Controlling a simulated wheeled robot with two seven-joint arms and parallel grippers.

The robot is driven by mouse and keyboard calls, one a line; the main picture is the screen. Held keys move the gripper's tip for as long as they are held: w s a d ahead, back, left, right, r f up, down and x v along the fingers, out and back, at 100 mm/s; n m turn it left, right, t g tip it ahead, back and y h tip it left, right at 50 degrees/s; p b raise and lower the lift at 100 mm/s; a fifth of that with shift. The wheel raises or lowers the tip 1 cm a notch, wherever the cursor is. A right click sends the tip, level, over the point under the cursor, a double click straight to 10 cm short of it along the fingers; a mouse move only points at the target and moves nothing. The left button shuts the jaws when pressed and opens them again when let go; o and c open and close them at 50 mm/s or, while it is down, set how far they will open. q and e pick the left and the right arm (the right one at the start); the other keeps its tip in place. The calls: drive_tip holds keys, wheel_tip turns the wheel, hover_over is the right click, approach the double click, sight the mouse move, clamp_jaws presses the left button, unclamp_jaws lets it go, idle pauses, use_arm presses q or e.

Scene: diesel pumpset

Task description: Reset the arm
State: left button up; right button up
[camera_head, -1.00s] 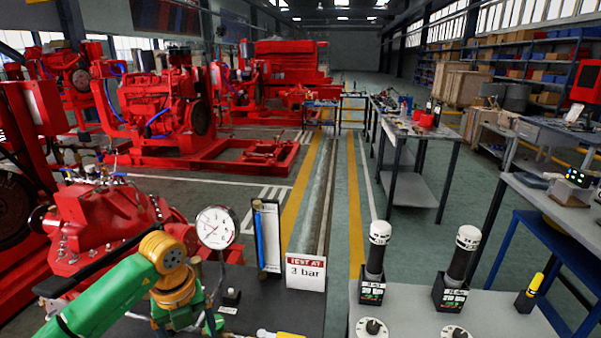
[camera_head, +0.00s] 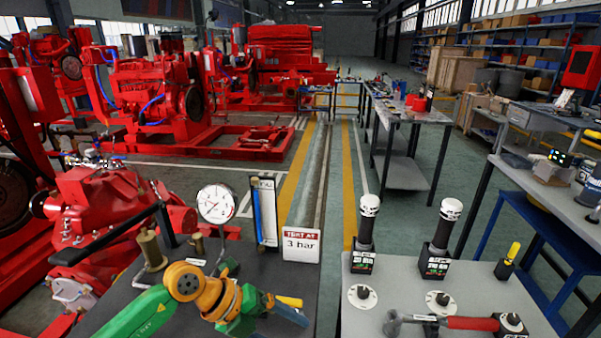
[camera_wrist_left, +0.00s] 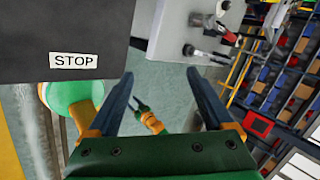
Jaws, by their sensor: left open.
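My left arm is green with orange joints and comes in from the lower left in the head view. My left gripper (camera_head: 290,312) is low over the right part of the dark bench (camera_head: 225,318), and its fingers show only in part there. In the left wrist view my left gripper (camera_wrist_left: 165,90) has its two dark blue fingers spread apart, with nothing held between them. My right gripper cannot be made out in the head view.
A pressure gauge (camera_head: 216,203), a blue-tube stand (camera_head: 264,213) and a "3 bar" sign (camera_head: 302,245) stand on the dark bench.

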use_arm(q)
drive_tip(key=s+d+r+t+h, duration=0.2)
drive_tip(key=d+r+h, duration=0.5)
drive_tip(key=d, duration=0.1)
drive_tip(key=w+a+r+n+t, duration=0.5)
drive_tip(key=r+n+t, duration=0.4)
drive_tip(key=n+t, duration=0.5)
drive_tip(key=a+f+n+y, duration=1.1)
drive_tip(key=a+n+y, duration=0.2)
drive_tip(key=n+y, duration=0.15)
drive_tip(key=s+a+f+n+g+y, duration=0.1)
drive_tip(key=s+a+f+g, duration=0.15)
drive_tip(key=f, duration=0.25)
drive_tip(key=s+a+f+n+g+y, duration=0.1)
drive_tip(key=s+f+g, duration=0.2)
drive_tip(key=f, duration=0.1)
drive_tip(key=s+f+g+h, duration=0.1)
drive_tip(key=s+f+g, duration=0.35)
drive_tip(key=s, duration=0.35)
drive_tip(key=s+f+g, duration=0.4)
drive_tip(key=s+f, duration=0.2)
drive_tip(key=s, duration=0.3)
wheel_tip(320, 180, down, 15)
drive_tip(key=s, duration=0.2)
drive_tip(key=s+a+f+g, duration=0.1)
drive_tip(key=s+f+g, duration=0.1)
drive_tip(key=s+f, duration=0.8)
drive_tip(key=shift+s+a, duration=0.4)
drive_tip(key=shift+s, duration=0.45)
